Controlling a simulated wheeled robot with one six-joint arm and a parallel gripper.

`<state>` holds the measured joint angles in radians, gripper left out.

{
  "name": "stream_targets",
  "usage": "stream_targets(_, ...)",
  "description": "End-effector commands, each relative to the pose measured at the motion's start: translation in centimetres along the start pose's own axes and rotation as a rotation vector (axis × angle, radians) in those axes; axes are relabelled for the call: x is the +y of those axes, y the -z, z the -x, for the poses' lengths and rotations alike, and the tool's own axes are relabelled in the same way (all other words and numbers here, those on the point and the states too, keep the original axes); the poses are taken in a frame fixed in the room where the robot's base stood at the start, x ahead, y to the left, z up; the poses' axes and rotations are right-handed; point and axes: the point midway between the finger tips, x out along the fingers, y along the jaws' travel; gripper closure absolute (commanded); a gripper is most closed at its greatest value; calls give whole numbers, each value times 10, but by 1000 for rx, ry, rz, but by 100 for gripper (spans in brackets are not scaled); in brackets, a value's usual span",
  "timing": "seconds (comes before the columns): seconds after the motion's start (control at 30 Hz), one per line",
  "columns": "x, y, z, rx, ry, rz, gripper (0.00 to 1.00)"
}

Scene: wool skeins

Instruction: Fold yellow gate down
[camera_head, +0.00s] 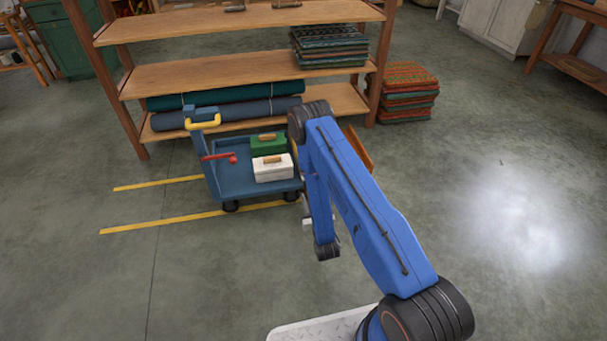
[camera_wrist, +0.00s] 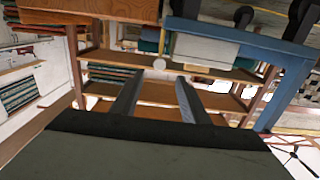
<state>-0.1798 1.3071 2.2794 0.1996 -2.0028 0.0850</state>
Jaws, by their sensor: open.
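A blue cart (camera_head: 229,181) stands in front of the shelf, with a yellow handle (camera_head: 205,125) and a red lever (camera_head: 219,157) at its left end. I cannot clearly make out a yellow gate. An orange panel (camera_head: 359,148) shows behind my arm, right of the cart, and most of it is hidden. In the wrist view, part of a blue frame (camera_wrist: 292,85) is at the right. My gripper (camera_wrist: 158,80) shows two separated fingers with nothing between them. In the head view my arm covers the cart's right end, and the fingers are not clear there.
A green box (camera_head: 268,144) and a white box (camera_head: 273,168) ride on the cart. The wooden shelf (camera_head: 200,77) stands behind it, with folded textiles (camera_head: 407,92) stacked to its right. Yellow floor lines (camera_head: 160,221) run at left. Floor at right is clear.

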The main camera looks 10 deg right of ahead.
Motion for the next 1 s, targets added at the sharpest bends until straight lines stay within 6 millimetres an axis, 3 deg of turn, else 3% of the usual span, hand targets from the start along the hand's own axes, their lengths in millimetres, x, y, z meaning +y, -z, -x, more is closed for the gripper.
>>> stream_targets(0.8, 0, 2, -135, 8, 1, 0, 59)
stream_targets(1.0, 0, 1, -158, 6, 1, -1, 59)
